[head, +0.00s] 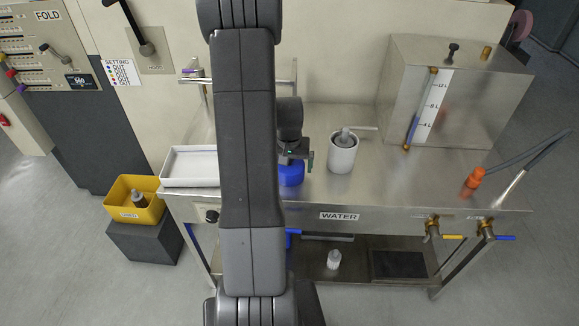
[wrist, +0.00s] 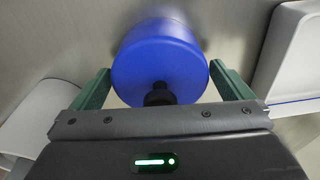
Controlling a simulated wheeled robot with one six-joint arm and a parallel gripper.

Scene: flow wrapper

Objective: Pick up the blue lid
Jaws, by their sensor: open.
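The blue lid (head: 291,173) is on the steel table, partly hidden behind my arm in the head view. In the wrist view the blue lid (wrist: 160,55) is a round blue disc with a black knob (wrist: 159,95) on it. My gripper (wrist: 164,78) is open, with one green finger on each side of the lid. The fingers look close to the lid's rim; I cannot tell whether they touch it. In the head view my gripper (head: 296,158) is just at the lid, largely hidden by my arm.
A white cup (head: 342,155) with a grey piece in it stands right of the lid. A white tray (head: 190,181) is at the left. A steel tank (head: 480,90) stands at the back right. An orange-tipped hose (head: 474,178) lies at the right.

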